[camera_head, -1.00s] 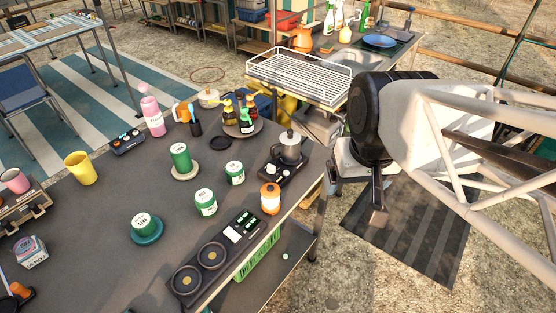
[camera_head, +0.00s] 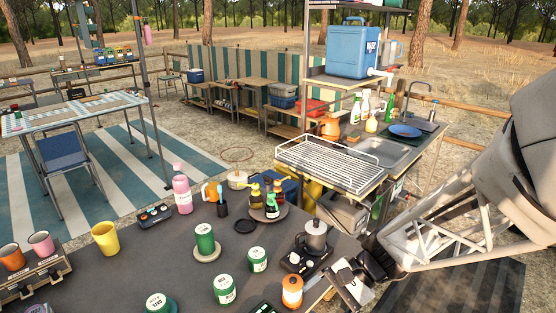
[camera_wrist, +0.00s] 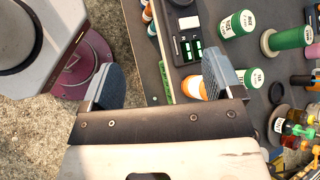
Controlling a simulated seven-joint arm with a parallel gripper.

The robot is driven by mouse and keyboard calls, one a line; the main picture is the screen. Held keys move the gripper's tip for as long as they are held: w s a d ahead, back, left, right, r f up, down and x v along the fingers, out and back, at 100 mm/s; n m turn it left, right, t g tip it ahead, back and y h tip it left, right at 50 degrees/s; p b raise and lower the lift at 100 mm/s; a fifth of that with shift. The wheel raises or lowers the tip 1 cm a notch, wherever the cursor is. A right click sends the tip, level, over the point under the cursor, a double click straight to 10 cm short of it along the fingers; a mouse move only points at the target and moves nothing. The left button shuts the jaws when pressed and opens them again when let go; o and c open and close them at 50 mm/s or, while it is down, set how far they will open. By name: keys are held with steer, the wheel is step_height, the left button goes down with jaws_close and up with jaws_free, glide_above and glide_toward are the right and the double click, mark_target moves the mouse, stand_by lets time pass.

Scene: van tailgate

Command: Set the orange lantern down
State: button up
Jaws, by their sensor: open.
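The orange lantern (camera_head: 292,290), with a white middle band, stands upright on the dark table (camera_head: 130,255) near its right edge. My gripper (camera_head: 346,284) is just right of the lantern, at the table's edge. In the wrist view my gripper (camera_wrist: 158,68) has its two fingers wide apart with nothing held. There the lantern (camera_wrist: 190,89) shows close to the right finger, which partly covers it. I cannot tell whether they touch.
A moka pot on a small stove (camera_head: 316,238) stands just behind the lantern. Green-and-white cans (camera_head: 224,290) stand to its left. A wire rack (camera_head: 330,160) and sink counter are behind. Table space between the cans and the yellow cup (camera_head: 105,238) is clear.

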mark_target(292, 290)
steer(key=w+d+f+m+t+y, duration=0.1)
steer(key=w+f+m+t+y, duration=0.6)
steer(key=f+m, duration=0.5)
steer(key=w+t, duration=0.1)
steer(key=w, duration=0.1)
steer(key=shift+w+d+f+m+t, duration=0.3)
steer(key=shift+w+d+f+t, duration=0.05)
steer(key=shift+w+f+t, duration=0.05)
steer(key=shift+x, duration=1.3)
steer(key=shift+w+a+r, duration=0.1)
steer(key=shift+a, duration=0.05)
steer(key=shift+x, duration=2.45)
steer(key=shift+r, duration=0.1)
steer(key=c, duration=1.2)
steer(key=shift+o, duration=0.2)
